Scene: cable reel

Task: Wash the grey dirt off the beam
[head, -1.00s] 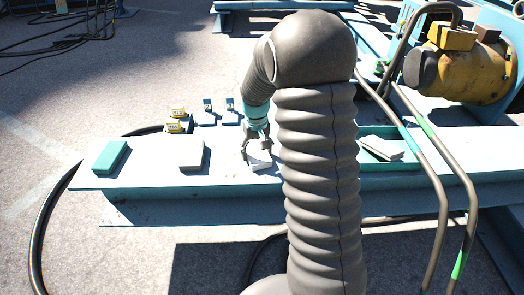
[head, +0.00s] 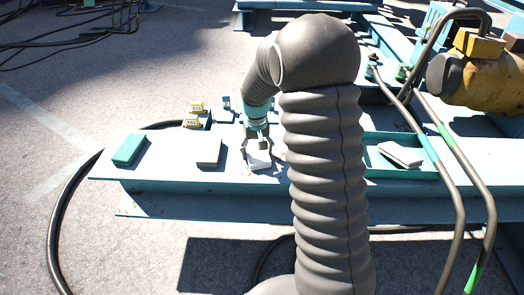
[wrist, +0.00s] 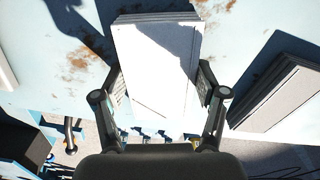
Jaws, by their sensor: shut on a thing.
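The light-blue beam (head: 180,175) runs across the head view, and its top fills the upper wrist view (wrist: 52,75). Brown rust-like patches (wrist: 82,58) mark it near the held block; I cannot pick out grey dirt clearly. My gripper (head: 258,148) points down at the beam, shut on a white block (head: 259,160). In the wrist view the block (wrist: 155,62) sits between both fingers, partly in shadow. It is at or just above the beam top; I cannot tell whether it touches. My arm hides part of the beam to its right.
An off-white block (head: 208,152) and a teal block (head: 129,149) lie left of my gripper on the beam. Yellow tags (head: 193,121) stand behind. A teal tray (head: 428,171) holding pale pads (head: 400,153) and bent pipes (head: 455,165) are on the right.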

